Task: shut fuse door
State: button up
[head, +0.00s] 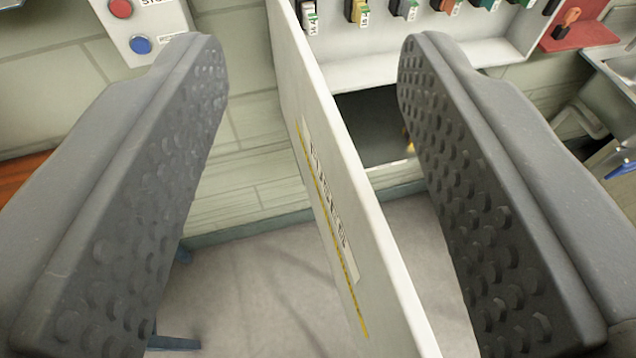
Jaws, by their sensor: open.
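The fuse door (335,160) is a pale panel seen nearly edge-on, with a label and a yellow line on its left face. It stands open, swung out from the fuse box (440,60) towards me. The box holds a row of coloured fuses (405,8) at the top right. My gripper (312,75) is open, with one dark studded finger on each side of the door. A gap shows between the door and each finger. The door's near end runs out of the bottom of the picture.
A control panel with a red button (121,8) and a blue button (141,45) is on the wall at the upper left. A red panel (566,28) and a metal basin (618,68) are at the right. Bare floor (260,290) shows below.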

aim_at(387, 317)
jog(key=u, duration=0.25)
jog(key=k, duration=1.1)
jog(key=z, duration=0.35)
